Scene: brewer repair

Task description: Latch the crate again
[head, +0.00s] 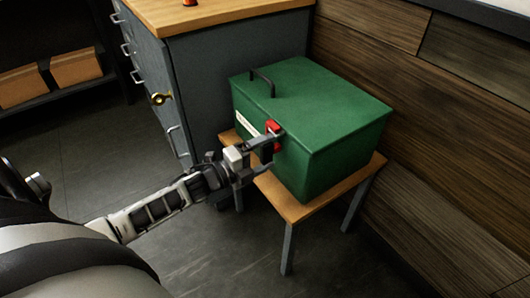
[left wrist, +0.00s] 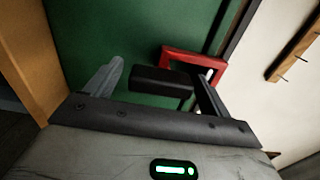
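The green crate (head: 310,115) stands with its lid down and a dark handle (head: 262,82) on top. A red latch (head: 273,127) is on the crate's front face, near the upper edge. My left gripper (head: 264,144) is at this latch. In the left wrist view its two fingers (left wrist: 158,70) are apart, with a black block (left wrist: 160,81) between them. The latch's red frame (left wrist: 178,51) shows behind the right finger, which overlaps it. I cannot tell whether finger and frame touch. The latch's exact engagement is partly hidden. My right gripper is not in view.
The crate stands on a small wooden table (head: 283,201) with grey legs. A grey drawer cabinet (head: 220,75) with a wooden top is close behind to the left. A plank wall (head: 450,110) is on the right. Open floor (head: 215,255) lies in front.

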